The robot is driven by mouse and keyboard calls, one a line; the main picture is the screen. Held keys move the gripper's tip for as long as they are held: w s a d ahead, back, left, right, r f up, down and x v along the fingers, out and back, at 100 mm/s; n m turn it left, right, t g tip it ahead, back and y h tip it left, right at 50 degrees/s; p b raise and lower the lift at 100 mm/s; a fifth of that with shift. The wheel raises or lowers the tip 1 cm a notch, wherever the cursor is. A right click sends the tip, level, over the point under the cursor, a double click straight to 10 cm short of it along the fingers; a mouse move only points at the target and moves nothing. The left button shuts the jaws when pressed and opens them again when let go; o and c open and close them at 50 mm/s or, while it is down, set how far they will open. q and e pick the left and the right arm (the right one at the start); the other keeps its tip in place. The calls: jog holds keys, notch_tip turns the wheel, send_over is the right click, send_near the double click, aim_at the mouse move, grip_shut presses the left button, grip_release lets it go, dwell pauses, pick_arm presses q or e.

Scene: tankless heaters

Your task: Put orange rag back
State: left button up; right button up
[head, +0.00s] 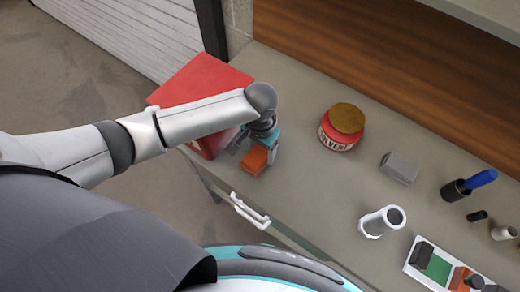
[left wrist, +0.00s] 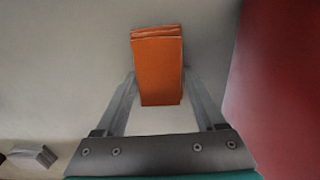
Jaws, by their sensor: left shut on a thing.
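The orange rag (head: 254,160) is a folded block at the left end of the counter, beside a red box (head: 205,80). In the left wrist view the rag (left wrist: 157,68) sits between the two fingers of my left gripper (left wrist: 157,90), and the gripper is shut on it. In the head view my left gripper (head: 262,145) points down over the counter, with its wrist partly hiding the red box. Whether the rag touches the counter is hard to tell. My right gripper is not in view.
On the counter (head: 310,190) stand a red can with a brown lid (head: 342,127), a grey block (head: 399,168), a white cylinder (head: 381,222), a blue-handled tool in a dark cup (head: 467,185) and a tray (head: 436,265). A drawer handle (head: 250,210) sticks out at the front.

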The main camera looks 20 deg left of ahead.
aim_at(260, 153)
pick_arm(q)
jog(key=o, duration=1.3)
jog(key=shift+f, duration=0.1)
notch_tip(260, 153, up, 12)
jog(key=p, duration=0.2)
